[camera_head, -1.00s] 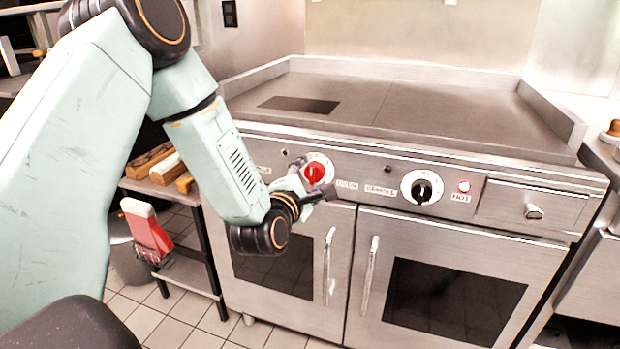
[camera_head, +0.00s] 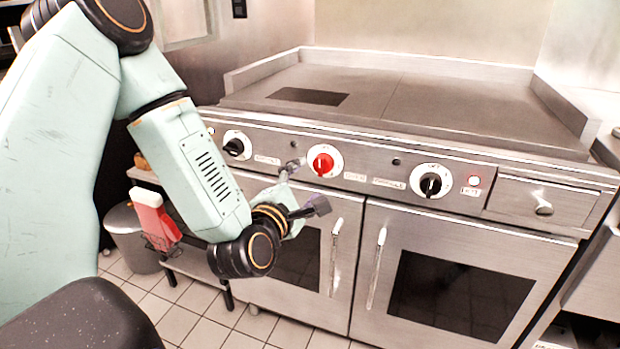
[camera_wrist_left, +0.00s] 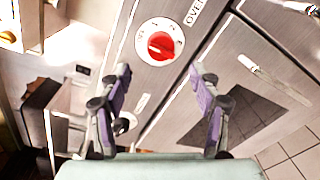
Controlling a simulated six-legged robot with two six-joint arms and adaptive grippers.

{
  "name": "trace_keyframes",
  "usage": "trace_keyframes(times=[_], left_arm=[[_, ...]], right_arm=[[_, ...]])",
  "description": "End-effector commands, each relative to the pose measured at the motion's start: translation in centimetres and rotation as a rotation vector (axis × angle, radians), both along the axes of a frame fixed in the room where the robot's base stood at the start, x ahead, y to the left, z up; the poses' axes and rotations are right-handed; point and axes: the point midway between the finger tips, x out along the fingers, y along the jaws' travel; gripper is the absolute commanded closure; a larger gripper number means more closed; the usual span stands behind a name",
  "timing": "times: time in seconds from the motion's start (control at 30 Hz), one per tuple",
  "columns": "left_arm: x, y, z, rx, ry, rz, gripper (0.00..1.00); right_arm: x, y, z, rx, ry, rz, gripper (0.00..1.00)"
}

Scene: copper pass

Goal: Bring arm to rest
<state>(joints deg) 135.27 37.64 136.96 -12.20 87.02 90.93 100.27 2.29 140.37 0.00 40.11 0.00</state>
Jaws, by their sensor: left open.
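My left gripper (camera_head: 305,188) is open and empty in front of the stove, below and left of the red knob (camera_head: 323,161). In the left wrist view, my left gripper (camera_wrist_left: 160,85) shows its two purple-grey fingers spread apart. The red knob (camera_wrist_left: 161,45) on its white dial shows beyond the fingertips, apart from them. My left arm comes in from the left and bends down toward the stove front. My right gripper is not in view.
The steel stove (camera_head: 390,190) has black knobs (camera_head: 430,185), oven doors with upright handles (camera_head: 375,268) and a drawer (camera_head: 545,205). Its griddle top (camera_head: 440,100) is bare. A grey bin (camera_head: 128,235) and a red-and-white item (camera_head: 156,220) stand at the left.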

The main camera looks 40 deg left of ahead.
Motion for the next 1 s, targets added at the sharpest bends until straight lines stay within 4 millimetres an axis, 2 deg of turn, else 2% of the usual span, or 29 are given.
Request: trace_keyframes(times=[0.53,0.67,0.87,1.0], left_arm=[[-0.1,0.0,0.0,0.002,0.0,0.0,0.36],[-0.1,-0.2,-0.3,0.074,0.03,-0.014,0.36],[-0.6,-1.5,-3.6,0.396,0.248,-0.133,0.36],[-2.2,-3.8,-7.6,0.681,0.449,-0.321,0.36]], right_arm=[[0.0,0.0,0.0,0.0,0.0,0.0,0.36],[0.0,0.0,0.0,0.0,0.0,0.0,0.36],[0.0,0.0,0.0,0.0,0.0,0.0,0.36],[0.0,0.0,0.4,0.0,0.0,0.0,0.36]])
